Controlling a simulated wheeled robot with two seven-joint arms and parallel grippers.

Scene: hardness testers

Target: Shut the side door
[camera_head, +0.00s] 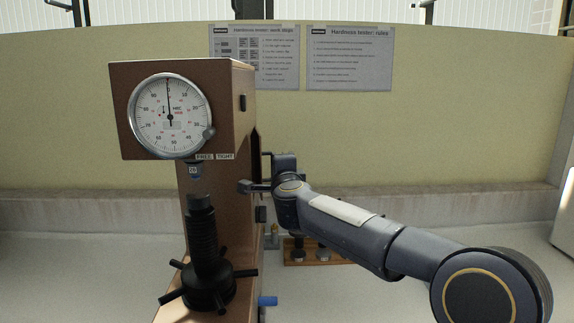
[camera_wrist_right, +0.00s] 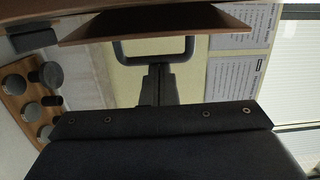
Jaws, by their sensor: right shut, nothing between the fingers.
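The hardness tester (camera_head: 215,165) is a brown machine with a round dial, standing left of centre in the head view. Its right side is seen at a steep angle, with a dark gap behind my gripper, so how far the side door stands open is unclear. In the wrist view a brown panel (camera_wrist_right: 155,28), which looks like the side door, spans the top. A dark U-shaped bracket lies between it and my fingers; I cannot tell what it belongs to. My right gripper (camera_head: 272,178) is shut and empty beside the tester's right side; its fingers also show in the wrist view (camera_wrist_right: 158,78). My left gripper is out of view.
A wooden block with round metal pieces (camera_head: 298,256) sits behind my right arm; it shows at the wrist view's left (camera_wrist_right: 18,88). A spindle with a spoked handwheel (camera_head: 208,285) stands at the tester's front. Two posters (camera_head: 350,60) hang on the back panel. The right counter is largely clear.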

